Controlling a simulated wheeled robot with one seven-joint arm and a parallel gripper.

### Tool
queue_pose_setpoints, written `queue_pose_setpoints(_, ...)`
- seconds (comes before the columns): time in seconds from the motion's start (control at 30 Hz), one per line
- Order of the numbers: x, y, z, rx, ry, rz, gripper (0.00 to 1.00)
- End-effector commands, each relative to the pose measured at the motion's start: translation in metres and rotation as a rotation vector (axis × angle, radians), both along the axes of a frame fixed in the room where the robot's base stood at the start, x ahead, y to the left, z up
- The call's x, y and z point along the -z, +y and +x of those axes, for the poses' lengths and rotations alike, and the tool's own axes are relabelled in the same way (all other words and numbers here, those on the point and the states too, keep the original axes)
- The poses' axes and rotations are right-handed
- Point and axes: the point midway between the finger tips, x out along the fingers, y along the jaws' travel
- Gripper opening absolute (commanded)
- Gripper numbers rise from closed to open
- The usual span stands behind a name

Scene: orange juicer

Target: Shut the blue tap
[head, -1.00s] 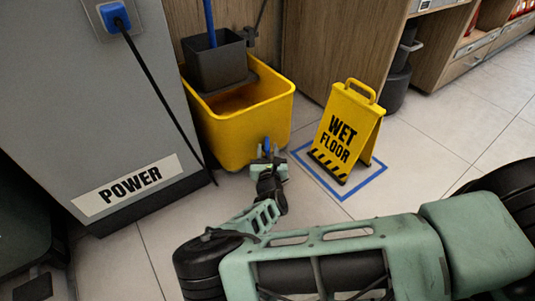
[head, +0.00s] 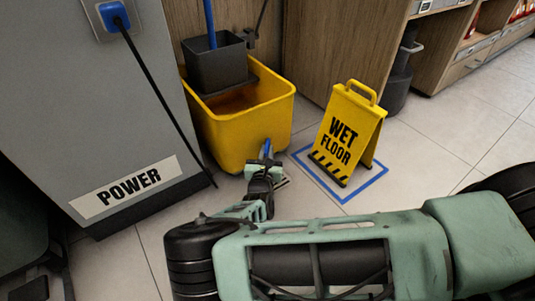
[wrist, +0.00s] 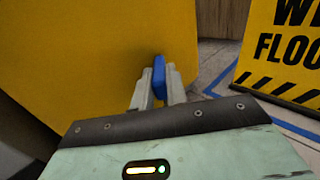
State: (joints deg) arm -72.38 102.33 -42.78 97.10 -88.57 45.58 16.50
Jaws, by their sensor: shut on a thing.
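The blue tap (head: 266,146) is on the lower right front of the yellow mop bucket (head: 238,128). In the wrist view the blue tap (wrist: 159,76) stands upright between the fingertips, against the yellow bucket wall (wrist: 85,60). My gripper (head: 264,160) is low in front of the bucket. In the wrist view my gripper (wrist: 158,90) has its two grey fingers shut on the tap. The fingers hide the tap's lower part and its joint with the bucket.
A yellow wet floor sign (head: 345,135) stands right of the bucket inside a blue floor outline (head: 350,195). A grey cabinet labelled POWER (head: 125,188) stands at left, with a black cord (head: 160,95) hanging down it. Tiled floor lies open at right.

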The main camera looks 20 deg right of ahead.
Motion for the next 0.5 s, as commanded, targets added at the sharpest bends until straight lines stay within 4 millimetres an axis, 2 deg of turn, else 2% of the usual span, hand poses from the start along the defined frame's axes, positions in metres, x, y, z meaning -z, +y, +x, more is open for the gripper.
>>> queue_pose_setpoints(0.5,0.0037,0.0080,0.0060,0.372,0.001,0.007,0.00)
